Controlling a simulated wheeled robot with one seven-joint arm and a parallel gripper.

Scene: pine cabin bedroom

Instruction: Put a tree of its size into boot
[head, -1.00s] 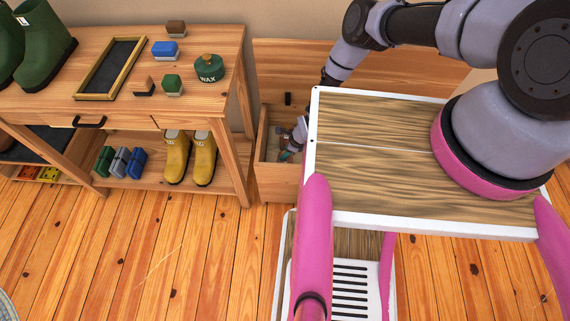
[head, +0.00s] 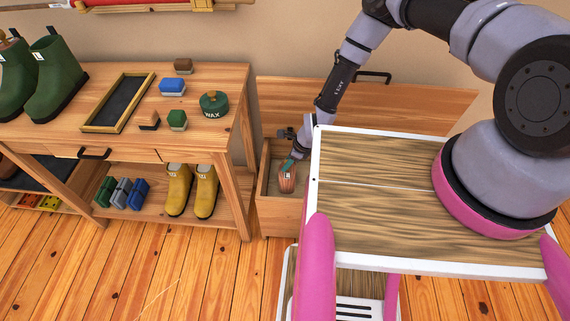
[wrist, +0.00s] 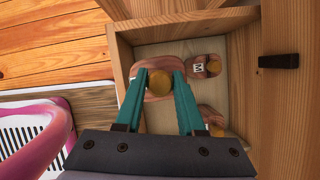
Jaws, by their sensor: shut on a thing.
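My gripper (head: 289,165) is at the open wooden chest (head: 277,222), pointing down into it. In the wrist view its teal fingers (wrist: 158,82) are closed on a brown wooden boot tree (wrist: 155,96) with a round yellow knob. That tree also shows below the fingers in the head view (head: 287,184). A second tree (wrist: 200,67) with a label reading M lies in the chest. A third tree (wrist: 211,116) is partly hidden by a finger. Green boots (head: 57,80) stand on the bench top. Yellow boots (head: 178,191) stand on its lower shelf.
The chest lid (head: 420,105) is raised against the wall. The bench top (head: 222,75) carries a framed dark tray (head: 118,104), a wax tin (head: 214,105) and several brushes. The plank floor in front (head: 130,265) is clear.

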